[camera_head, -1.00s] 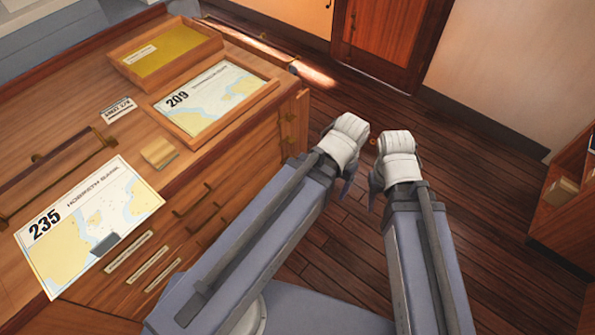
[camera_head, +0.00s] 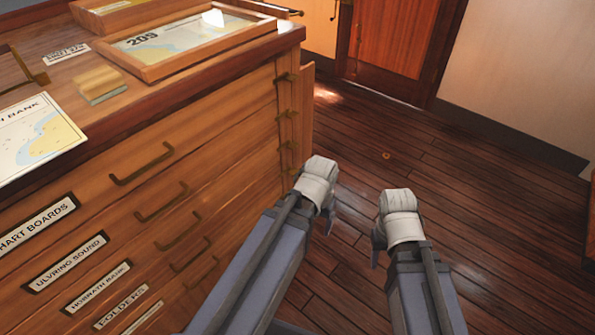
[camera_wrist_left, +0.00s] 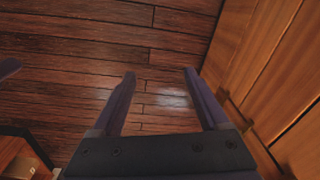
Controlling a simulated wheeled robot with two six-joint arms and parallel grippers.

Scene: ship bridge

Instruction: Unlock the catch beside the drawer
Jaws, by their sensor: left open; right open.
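The wooden chart chest (camera_head: 230,120) fills the left of the head view, with several wide drawers with brass pulls, such as the top pull (camera_head: 141,165). Small brass catches (camera_head: 288,113) run down its right front edge, one beside each of several drawers; whether each is locked is too small to tell. My left gripper (camera_head: 328,215) is just right of the chest's edge, below the catches, apart from them. In the left wrist view its two fingers (camera_wrist_left: 160,75) are spread and empty over the floor. My right gripper (camera_head: 377,245) is farther right, open and empty over the floor.
Drawer labels (camera_head: 68,262) run down the chest's front at lower left. A framed chart (camera_head: 190,45), a small wooden block (camera_head: 100,84) and a loose chart (camera_head: 35,135) lie on top. The dark plank floor (camera_head: 440,170) is clear towards the door (camera_head: 395,45).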

